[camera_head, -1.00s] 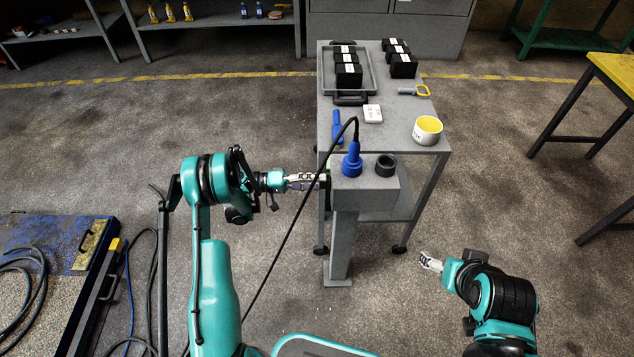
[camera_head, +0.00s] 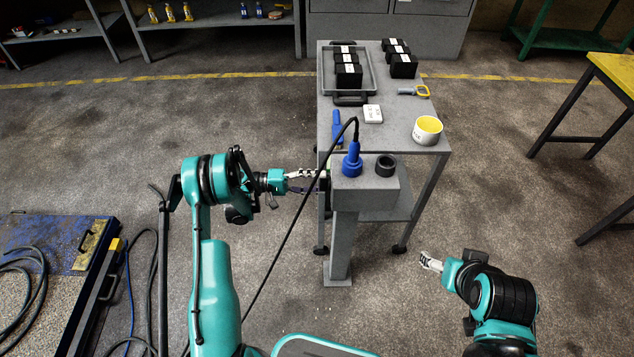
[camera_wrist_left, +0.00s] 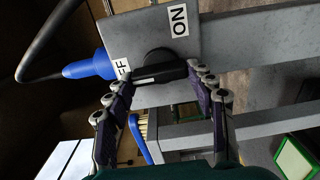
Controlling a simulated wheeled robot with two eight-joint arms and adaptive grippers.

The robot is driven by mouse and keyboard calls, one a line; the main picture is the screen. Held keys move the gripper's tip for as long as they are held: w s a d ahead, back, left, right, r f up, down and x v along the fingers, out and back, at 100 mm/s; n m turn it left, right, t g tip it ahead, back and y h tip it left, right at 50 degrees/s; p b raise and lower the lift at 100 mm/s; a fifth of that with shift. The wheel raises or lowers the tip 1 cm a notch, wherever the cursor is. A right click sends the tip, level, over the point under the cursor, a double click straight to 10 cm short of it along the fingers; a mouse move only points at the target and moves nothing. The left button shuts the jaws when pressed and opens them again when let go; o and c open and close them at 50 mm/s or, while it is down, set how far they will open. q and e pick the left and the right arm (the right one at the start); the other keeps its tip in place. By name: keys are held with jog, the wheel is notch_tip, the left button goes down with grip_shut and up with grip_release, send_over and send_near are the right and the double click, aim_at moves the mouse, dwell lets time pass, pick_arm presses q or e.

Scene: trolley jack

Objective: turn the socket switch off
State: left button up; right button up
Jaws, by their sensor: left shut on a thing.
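The socket box (camera_head: 365,188) is a grey block on a post, with a blue plug (camera_head: 352,162) upright in its top. My left gripper (camera_head: 322,181) is at the box's left side. In the left wrist view, the fingers (camera_wrist_left: 158,88) are shut on the black switch knob (camera_wrist_left: 160,68) from both sides. The "ON" label (camera_wrist_left: 179,20) is fully visible above the knob. The other label (camera_wrist_left: 122,68), left of the knob, is partly covered; only "F" letters show. The head view hides the knob. My right gripper (camera_head: 430,262) is empty over the floor at lower right; its jaw opening is unclear.
A black cable runs from the plug down past my left arm. Behind the box stands a grey trolley (camera_head: 435,143) with a tray of black boxes, a white-and-yellow cup (camera_head: 428,130) and tools. A blue-topped platform (camera_head: 40,240) lies at left.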

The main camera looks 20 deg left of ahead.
pick_arm(q)
jog(key=o, duration=1.2)
jog(key=shift+c, duration=0.2)
jog(key=v, duration=1.2)
